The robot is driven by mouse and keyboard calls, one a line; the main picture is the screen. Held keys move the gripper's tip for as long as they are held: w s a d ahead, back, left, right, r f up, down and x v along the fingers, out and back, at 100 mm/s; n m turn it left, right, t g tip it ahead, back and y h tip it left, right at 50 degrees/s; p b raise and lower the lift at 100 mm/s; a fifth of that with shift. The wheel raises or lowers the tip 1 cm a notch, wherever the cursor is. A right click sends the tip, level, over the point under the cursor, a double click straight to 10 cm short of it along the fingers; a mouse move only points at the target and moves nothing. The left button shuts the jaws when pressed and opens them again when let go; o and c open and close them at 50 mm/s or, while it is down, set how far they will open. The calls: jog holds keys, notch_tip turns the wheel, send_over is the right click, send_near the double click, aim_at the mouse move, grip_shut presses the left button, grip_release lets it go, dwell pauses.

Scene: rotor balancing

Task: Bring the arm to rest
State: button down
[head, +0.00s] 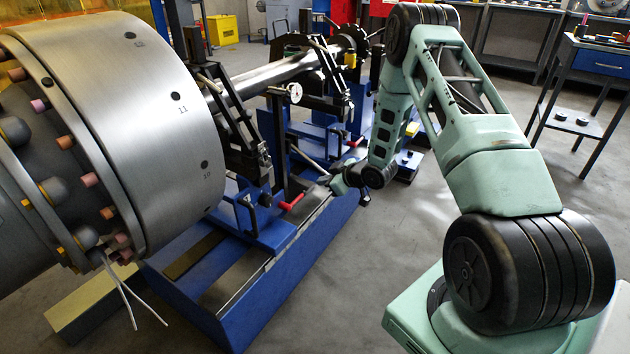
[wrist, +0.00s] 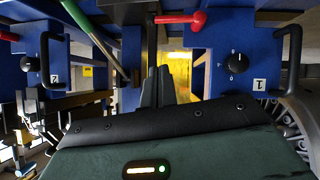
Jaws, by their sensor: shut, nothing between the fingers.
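My gripper (head: 338,184) is at the end of my teal arm in the head view, low beside the blue machine bed. The arm is bent, with its elbow raised high and its forearm hanging down. In the wrist view my gripper's dark fingers (wrist: 158,82) are together, with nothing between them. They point toward the blue stand parts, near a red-ended lever (wrist: 182,19). Whether the fingers touch anything is hard to tell. In the head view the fingertips are small and partly lost against the blue bed.
A large grey rotor drum (head: 160,120) with numbered holes fills the left, its shaft (head: 270,72) running back over the blue bed (head: 290,275). A red handle (head: 292,202) sticks out near my gripper. A knob panel (wrist: 240,62) marked 1 is close.

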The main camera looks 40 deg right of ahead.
jog(key=shift+s+d+r, duration=0.2)
jog(key=shift+s+r, duration=0.15)
jog(key=shift+s, duration=0.25)
